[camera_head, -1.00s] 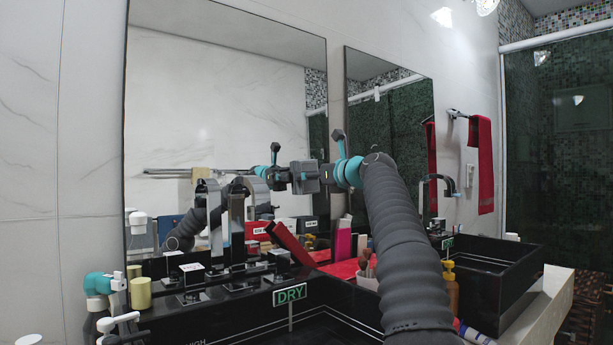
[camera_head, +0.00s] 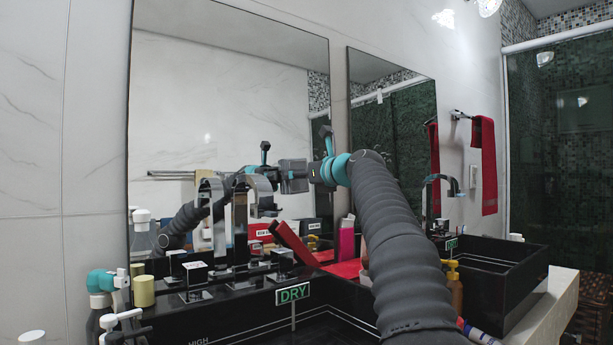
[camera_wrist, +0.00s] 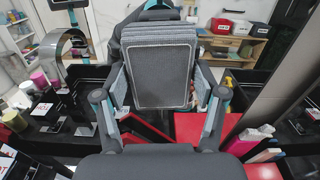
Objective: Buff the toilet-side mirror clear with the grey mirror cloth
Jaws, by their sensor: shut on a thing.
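My gripper (camera_wrist: 160,105) is shut on the grey mirror cloth (camera_wrist: 150,75), a folded pad with a darker flat face between the two fingers in the wrist view. In the head view my gripper (camera_head: 292,175) is in front of the large left mirror (camera_head: 230,100), near its right edge, with its reflection beside it. A smaller mirror (camera_head: 415,110) hangs to the right. I cannot tell from the pictures which mirror is the toilet-side one, nor see clear haze on either.
A DRY sign (camera_head: 292,293) is at the front sink. A pink box (camera_head: 347,240), a yellow pump bottle (camera_head: 453,285) and the right sink (camera_head: 490,275) lie beyond. A red towel (camera_head: 484,165) hangs at right.

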